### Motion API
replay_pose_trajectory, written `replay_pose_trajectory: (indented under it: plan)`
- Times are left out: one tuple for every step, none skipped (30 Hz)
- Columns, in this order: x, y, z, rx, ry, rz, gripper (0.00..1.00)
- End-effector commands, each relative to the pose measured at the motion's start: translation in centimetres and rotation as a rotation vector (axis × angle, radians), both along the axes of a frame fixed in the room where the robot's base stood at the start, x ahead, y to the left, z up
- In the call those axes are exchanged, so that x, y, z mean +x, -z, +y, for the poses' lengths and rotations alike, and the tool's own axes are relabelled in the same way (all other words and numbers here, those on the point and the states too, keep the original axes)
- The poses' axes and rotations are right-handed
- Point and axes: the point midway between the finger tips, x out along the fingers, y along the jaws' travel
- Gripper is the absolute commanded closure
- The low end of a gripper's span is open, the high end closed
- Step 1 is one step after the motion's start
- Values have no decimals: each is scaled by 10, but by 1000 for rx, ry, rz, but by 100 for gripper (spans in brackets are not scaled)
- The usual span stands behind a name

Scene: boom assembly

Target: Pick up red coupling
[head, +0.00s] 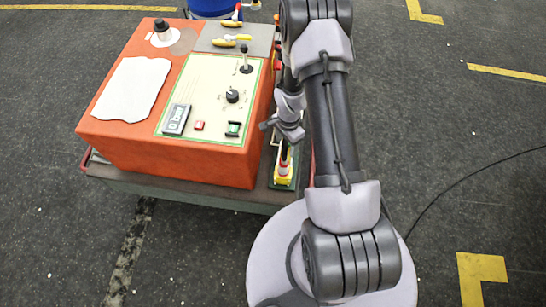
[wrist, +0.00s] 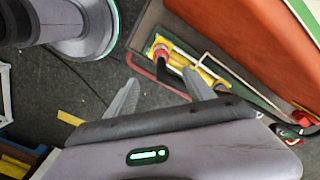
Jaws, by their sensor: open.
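A red round coupling (wrist: 161,52) sits at the left end of a yellow piece in a dark-edged tray beside the orange console in the wrist view. A small red part, seemingly the same coupling (head: 284,171), shows on the yellow piece right of the console in the head view. My gripper (wrist: 162,92) is open and empty, its two grey fingers apart, with the coupling beyond the fingertips in the picture. A dark shape beside the coupling partly covers the yellow piece. In the head view my arm hides part of this area.
The orange console (head: 115,140) stands on a cart (head: 150,185) left of my arm, with a lever, knob and buttons on top. A grey mat (head: 210,42) holds yellow-handled tools. A blue container stands behind.

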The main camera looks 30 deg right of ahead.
Motion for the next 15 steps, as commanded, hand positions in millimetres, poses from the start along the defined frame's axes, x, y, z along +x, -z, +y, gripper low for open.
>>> replay_pose_trajectory:
  plan:
    - [-1,20,1,1,-1,3,38]
    - [-1,31,1,1,-1,3,38]
    - [-1,43,1,1,-1,4,38]
    - [-1,53,1,1,-2,4,38]
    - [-1,62,1,1,-2,3,38]
    - [-1,73,1,1,-3,3,38]
    - [-1,81,1,1,-3,3,38]
    - [-1,87,1,1,-3,3,38]
    - [-1,95,1,1,-3,3,38]
    - [-1,99,1,2,-3,2,38]
    - [0,103,1,1,-4,1,38]
    - [0,106,1,1,-4,1,38]
    - [0,107,1,1,-4,1,38]
    - [0,110,1,1,-4,1,38]
    - [0,113,2,1,-4,2,38]
